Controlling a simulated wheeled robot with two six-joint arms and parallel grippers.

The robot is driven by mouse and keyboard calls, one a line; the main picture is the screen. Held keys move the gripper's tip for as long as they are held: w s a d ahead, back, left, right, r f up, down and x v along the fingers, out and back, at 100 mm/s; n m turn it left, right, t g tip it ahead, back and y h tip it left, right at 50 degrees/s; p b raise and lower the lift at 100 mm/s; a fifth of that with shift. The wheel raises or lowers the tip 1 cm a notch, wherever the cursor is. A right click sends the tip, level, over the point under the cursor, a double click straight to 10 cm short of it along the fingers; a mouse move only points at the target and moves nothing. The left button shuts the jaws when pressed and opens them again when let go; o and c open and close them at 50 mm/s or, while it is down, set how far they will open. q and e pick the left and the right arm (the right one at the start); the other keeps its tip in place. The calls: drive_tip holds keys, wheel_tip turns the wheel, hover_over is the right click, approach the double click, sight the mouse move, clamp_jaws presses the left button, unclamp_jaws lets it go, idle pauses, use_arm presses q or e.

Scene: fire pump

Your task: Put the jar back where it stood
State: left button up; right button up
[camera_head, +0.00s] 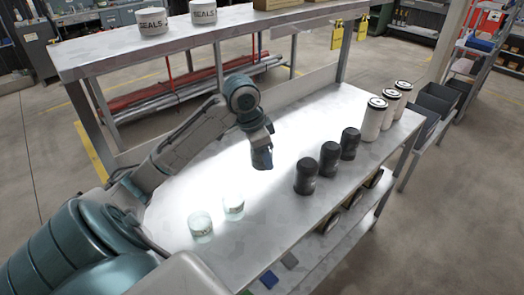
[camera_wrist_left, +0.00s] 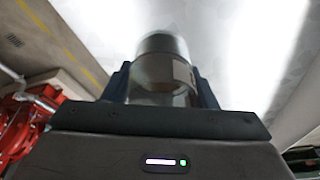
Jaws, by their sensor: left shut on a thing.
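My left gripper (camera_head: 262,160) is above the middle of the bright workbench (camera_head: 205,185), fingers pointing down. In the left wrist view the gripper (camera_wrist_left: 162,92) is shut on a jar (camera_wrist_left: 162,68), a short cylinder with a dark band near its far end and a see-through, glassy part between the fingers. In the head view the held jar is mostly hidden by the gripper. Two pale clear glass jars (camera_head: 201,227) (camera_head: 233,207) stand upright on the bench, nearer and left of the gripper. My right gripper is not in view.
Three black containers (camera_head: 305,176) (camera_head: 330,159) (camera_head: 350,144) and three white canisters with dark lids (camera_head: 374,119) stand along the bench's right edge. A raised shelf (camera_head: 200,38) with white SEALS tubs (camera_head: 152,22) runs behind. The bench middle is clear.

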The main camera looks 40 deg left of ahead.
use_arm(q)
wheel_tip(320, 180, down, 8)
drive_tip(key=shift+r+b, duration=0.25)
drive_tip(key=shift+b, duration=0.35)
drive_tip(key=shift+f, duration=0.6)
drive_tip(key=x, duration=0.3)
drive_tip(key=shift+s+a+p, duration=0.1)
drive_tip(key=shift+s+p, duration=0.25)
drive_tip(key=shift+s, duration=0.05)
drive_tip(key=shift+f, duration=0.15)
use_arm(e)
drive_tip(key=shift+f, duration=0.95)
use_arm(q)
drive_tip(key=shift+f, duration=0.1)
drive_tip(key=o, duration=1.1)
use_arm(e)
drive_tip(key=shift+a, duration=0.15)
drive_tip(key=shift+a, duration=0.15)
